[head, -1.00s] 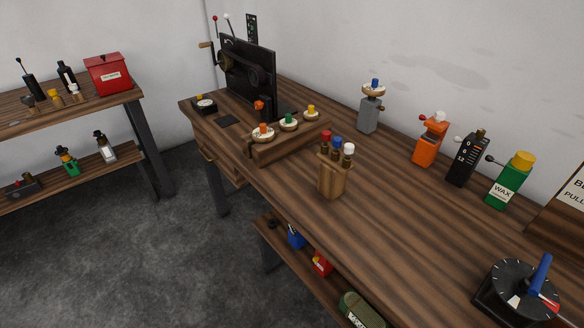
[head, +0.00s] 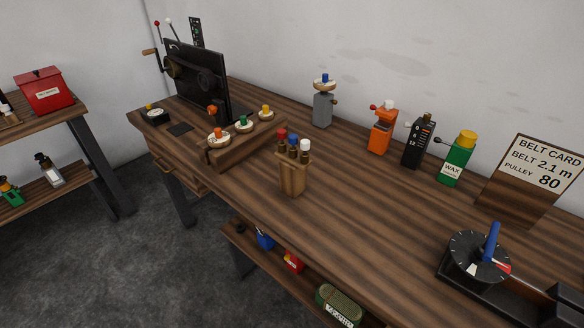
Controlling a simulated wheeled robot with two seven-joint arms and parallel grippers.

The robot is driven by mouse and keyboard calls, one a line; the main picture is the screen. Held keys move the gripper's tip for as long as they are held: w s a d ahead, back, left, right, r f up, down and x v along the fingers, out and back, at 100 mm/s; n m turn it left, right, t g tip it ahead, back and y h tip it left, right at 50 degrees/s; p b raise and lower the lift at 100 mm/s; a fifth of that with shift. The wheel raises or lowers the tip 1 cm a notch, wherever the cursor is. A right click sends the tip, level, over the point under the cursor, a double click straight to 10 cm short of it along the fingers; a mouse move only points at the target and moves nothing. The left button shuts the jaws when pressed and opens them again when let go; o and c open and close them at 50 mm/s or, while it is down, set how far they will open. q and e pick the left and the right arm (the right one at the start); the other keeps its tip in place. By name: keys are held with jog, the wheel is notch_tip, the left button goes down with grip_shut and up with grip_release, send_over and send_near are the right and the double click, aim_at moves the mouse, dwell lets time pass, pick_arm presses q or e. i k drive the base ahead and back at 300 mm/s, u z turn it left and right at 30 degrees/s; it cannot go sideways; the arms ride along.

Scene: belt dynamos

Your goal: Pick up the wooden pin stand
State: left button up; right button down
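The wooden pin stand (head: 294,178) is a light-brown block standing upright on the dark wooden workbench (head: 345,215), close to its front edge. Several pins stand in its top, with red, blue and white heads showing. Neither of my grippers shows in the head view, so nothing of mine is seen touching the stand. The lower part of the pins is hidden inside the block.
A wooden rack (head: 232,154) with orange, green and yellow-topped discs sits just left of the stand. A grey device (head: 322,108), an orange one (head: 381,133), a black one (head: 419,142) and a green wax bottle (head: 456,160) line the back. A dial (head: 478,257) sits at right.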

aim_at(293, 166)
jog(key=u, duration=1.9)
jog(key=i, duration=1.5)
jog(key=z, duration=3.25)
